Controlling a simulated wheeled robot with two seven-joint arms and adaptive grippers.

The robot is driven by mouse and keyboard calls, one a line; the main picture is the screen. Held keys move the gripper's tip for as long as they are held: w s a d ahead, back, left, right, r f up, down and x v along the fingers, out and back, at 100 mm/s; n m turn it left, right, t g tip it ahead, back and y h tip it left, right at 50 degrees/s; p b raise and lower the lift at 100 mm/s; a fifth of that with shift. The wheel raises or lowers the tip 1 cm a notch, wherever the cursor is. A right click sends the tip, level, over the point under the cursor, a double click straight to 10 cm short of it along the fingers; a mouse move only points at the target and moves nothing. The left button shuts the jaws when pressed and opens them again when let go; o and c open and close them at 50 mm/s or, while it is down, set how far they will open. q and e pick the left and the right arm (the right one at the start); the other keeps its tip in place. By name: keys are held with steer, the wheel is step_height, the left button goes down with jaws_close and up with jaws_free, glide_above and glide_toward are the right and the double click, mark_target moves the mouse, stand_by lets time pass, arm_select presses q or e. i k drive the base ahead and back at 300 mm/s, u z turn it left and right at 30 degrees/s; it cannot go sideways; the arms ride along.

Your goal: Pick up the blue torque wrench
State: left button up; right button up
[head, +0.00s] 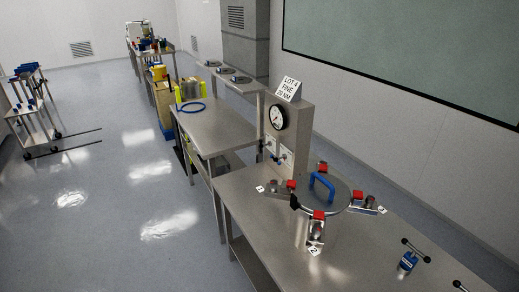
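A small blue tool (408,261) lies on the near steel table at the lower right, beside or joined to a black-ended bar (416,250). It may be the blue torque wrench, but it is too small to be sure. Neither of my grippers is in view.
The near steel table (262,225) carries a gauge box (292,130) with a sign reading LOT 4. Another dark-ended bar (460,286) is cut off at the bottom edge. A second table (217,128) stands behind.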

mark_target(405, 266)
steer(key=z, duration=1.4)
